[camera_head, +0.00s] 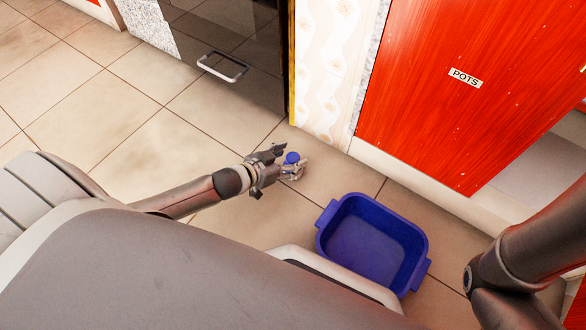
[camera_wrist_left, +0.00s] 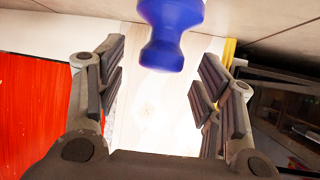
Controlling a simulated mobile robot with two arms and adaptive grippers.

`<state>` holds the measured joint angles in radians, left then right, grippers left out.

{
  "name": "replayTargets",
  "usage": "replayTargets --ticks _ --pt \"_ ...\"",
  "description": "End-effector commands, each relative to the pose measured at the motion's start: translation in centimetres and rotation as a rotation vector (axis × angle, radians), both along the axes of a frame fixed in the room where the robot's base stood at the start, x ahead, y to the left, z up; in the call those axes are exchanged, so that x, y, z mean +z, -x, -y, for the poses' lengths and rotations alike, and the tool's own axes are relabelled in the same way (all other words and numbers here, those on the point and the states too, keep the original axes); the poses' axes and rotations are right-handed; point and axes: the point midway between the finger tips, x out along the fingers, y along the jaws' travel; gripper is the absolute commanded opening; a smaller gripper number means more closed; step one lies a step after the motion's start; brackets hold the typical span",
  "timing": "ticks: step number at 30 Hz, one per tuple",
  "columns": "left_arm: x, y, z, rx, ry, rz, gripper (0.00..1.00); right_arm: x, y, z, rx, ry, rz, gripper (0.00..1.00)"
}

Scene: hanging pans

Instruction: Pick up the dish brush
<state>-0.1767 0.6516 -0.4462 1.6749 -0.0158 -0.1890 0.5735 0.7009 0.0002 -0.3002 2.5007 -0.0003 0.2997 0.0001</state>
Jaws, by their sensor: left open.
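A small blue thing, likely the dish brush, shows as a round blue top (camera_head: 291,158) at my left gripper (camera_head: 294,155) in the head view. In the left wrist view it is a blue, waisted, knob-like part (camera_wrist_left: 168,35) at the top of the picture, cut off by the edge. My left gripper (camera_wrist_left: 160,80) is open, with its fingers to either side of the blue part's line and visible gaps between. No bristles show. My right arm comes in at the lower right of the head view, but its gripper is out of view.
A blue tub (camera_head: 372,242) with handles sits on the tiled floor, right of the left gripper, and looks empty. A red cabinet door (camera_head: 450,80) marked POTS and a patterned wall (camera_head: 330,70) stand behind. A dark appliance (camera_head: 235,55) with a handle is at upper left. Floor at left is clear.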

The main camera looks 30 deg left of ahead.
Motion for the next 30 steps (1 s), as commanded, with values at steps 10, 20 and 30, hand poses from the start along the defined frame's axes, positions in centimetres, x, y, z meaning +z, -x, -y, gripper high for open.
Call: replayTargets --ticks 10,20,30 --pt "-1.1 -1.8 0.7 -0.002 -0.001 0.000 0.61 -2.0 0.0 0.0 0.000 0.000 0.001 0.40" --pt "-1.0 -1.8 0.7 -0.001 0.000 0.000 0.45 -1.9 0.0 0.0 0.000 0.000 0.000 0.40" --pt "-1.0 -1.8 0.7 -0.001 0.000 0.001 0.11 -1.9 0.0 0.0 0.000 0.000 0.000 0.40"
